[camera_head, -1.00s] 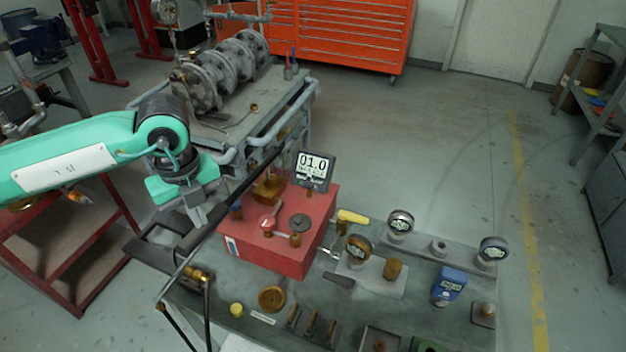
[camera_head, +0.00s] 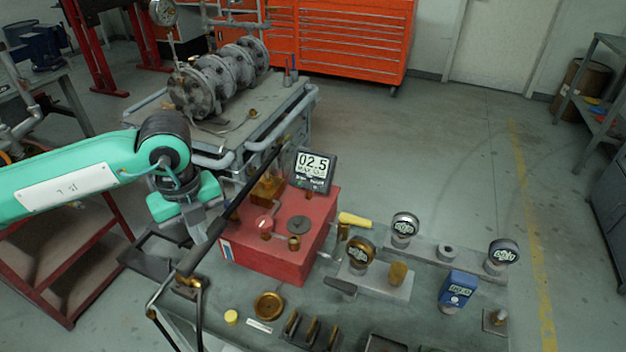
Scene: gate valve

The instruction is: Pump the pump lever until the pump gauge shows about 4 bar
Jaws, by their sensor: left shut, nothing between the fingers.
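The pump gauge (camera_head: 313,170) is a dark digital display on the back of the red pump box (camera_head: 270,258), and it reads 02.5. The pump lever (camera_head: 240,198) is a long dark bar with a thick grip, slanting from behind the box down to the front left. My left gripper (camera_head: 203,232) is shut and empty. Its fingers point down beside the lever's grip, apparently against it; exact contact is hard to tell. My right gripper is not in view.
A flanged valve assembly (camera_head: 222,75) lies on a cart behind.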

